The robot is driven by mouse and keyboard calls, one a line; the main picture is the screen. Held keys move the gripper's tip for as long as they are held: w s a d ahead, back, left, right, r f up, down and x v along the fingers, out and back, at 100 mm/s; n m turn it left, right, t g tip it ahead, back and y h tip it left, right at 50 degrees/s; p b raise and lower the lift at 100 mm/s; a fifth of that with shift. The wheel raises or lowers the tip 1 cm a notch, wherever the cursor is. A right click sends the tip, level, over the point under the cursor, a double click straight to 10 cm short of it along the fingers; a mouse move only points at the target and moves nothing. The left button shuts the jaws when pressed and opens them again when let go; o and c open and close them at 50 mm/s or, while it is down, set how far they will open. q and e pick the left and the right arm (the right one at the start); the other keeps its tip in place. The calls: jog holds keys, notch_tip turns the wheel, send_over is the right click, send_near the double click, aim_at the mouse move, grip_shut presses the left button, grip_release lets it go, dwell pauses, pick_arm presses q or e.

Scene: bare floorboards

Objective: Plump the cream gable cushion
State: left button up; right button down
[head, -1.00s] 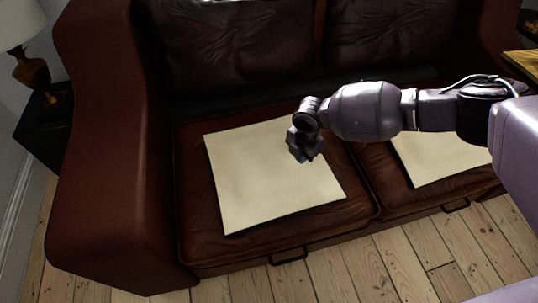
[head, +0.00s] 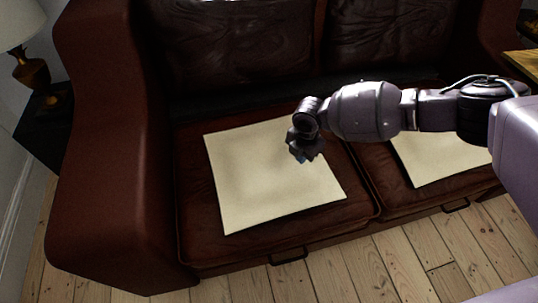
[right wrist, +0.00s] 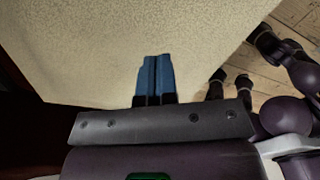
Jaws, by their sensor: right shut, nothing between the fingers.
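A flat, square cream cushion (head: 265,190) lies on the left seat of the brown leather sofa. A second cream cushion (head: 432,158) lies on the right seat, partly hidden by my right arm. I cannot tell from the look of them which one is called gable. My right gripper (head: 304,158) is over the back right part of the left cushion, pointing down, shut and empty. In the right wrist view its blue fingers (right wrist: 155,62) lie together in front of the cream surface (right wrist: 110,45). Whether they touch it is unclear. My left gripper is out of view.
The sofa's left arm (head: 105,180) and back cushions (head: 235,40) rise around the seats. A dark side table with a lamp (head: 32,72) stands at the left. Bare floorboards (head: 345,270) lie in front.

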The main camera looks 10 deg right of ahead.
aim_at(301, 169)
jog(key=shift+f+b, duration=0.3)
jog(key=shift+f, duration=0.75)
pick_arm(q)
jog(key=shift+s+f+g+b, duration=0.25)
jog(key=shift+s+f, duration=0.25)
jog(key=shift+f, duration=0.25)
jog(key=shift+s+f+g+b, duration=0.25)
jog(key=shift+s+f, duration=0.25)
jog(key=shift+f, duration=0.2)
pick_arm(e)
jog(key=shift+s+f, duration=0.15)
jog(key=shift+f, duration=1.2)
pick_arm(q)
jog(key=shift+s+f, duration=0.1)
pick_arm(e)
jog(key=shift+f, duration=0.2)
jog(key=shift+s, duration=0.1)
jog(key=r, duration=0.2)
jog(key=r+p, duration=0.2)
jog(key=r, duration=0.1)
jog(key=shift+w+r, duration=0.25)
jog(key=shift+r, duration=0.3)
pick_arm(q)
jog(key=shift+t, duration=0.6)
jog(key=w+r, duration=0.1)
jog(key=r, duration=0.1)
jog(key=w+r, duration=0.1)
jog(key=r, duration=0.1)
jog(key=shift+w, duration=0.3)
